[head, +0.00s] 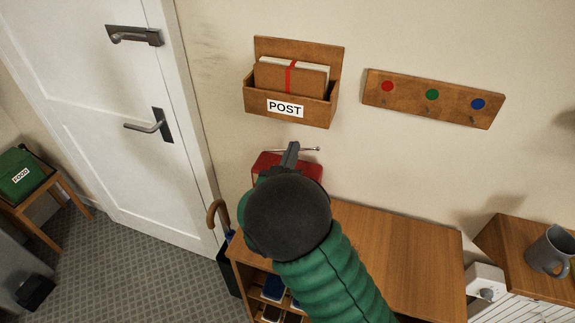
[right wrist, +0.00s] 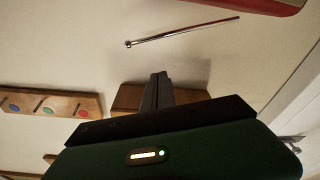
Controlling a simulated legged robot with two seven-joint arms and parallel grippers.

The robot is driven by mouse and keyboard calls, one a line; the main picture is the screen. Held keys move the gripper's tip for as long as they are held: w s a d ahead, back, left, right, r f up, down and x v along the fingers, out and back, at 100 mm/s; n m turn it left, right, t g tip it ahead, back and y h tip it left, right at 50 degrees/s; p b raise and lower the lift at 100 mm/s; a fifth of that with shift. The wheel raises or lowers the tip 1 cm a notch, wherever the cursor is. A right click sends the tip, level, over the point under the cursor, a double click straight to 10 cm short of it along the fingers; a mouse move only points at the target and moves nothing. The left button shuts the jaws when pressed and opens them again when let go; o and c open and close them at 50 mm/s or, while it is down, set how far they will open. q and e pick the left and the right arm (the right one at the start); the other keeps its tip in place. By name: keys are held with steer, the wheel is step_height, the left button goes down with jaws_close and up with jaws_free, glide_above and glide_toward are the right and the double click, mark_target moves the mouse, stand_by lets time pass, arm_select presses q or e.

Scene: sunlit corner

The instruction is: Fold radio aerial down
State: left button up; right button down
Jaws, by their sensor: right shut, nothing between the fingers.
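The red radio (head: 262,164) stands at the far left end of the wooden bench, against the wall. My right gripper and forearm hide much of it. Its thin metal aerial (head: 308,149) sticks out to the right behind my fingers, nearly level in the head view. In the right wrist view the aerial (right wrist: 185,31) runs slanted, a small knob at its left end, near the red radio edge (right wrist: 262,4). My right gripper (head: 291,150) is shut and empty over the radio. Its fingertips (right wrist: 158,76) look apart from the aerial in the wrist view. My left gripper is out of view.
A wooden POST box (head: 333,108) with letters hangs above the radio. A peg board (head: 408,97) is right of it. The bench top (head: 400,245) is clear. An umbrella (head: 217,212) stands left of the bench, and a grey mug (head: 550,252) is at the far right.

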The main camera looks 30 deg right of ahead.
steer(key=d+f, duration=0.1)
steer(key=w+d+f, duration=0.1)
steer(key=d+f, duration=0.1)
steer(key=shift+w+d+f, duration=0.3)
steer(key=shift+w, duration=0.05)
steer(key=shift+s+a+r, duration=0.1)
steer(key=shift+s+r, duration=0.05)
steer(key=shift+s, duration=0.15)
steer(key=f+b, duration=0.1)
steer(key=f+m+b, duration=0.1)
steer(key=f+b, duration=0.1)
steer(key=b, duration=0.1)
steer(key=shift+s+d+f+m, duration=0.25)
steer(key=shift+d+m, duration=0.05)
steer(key=shift+d, duration=0.1)
steer(key=shift+r, duration=0.2)
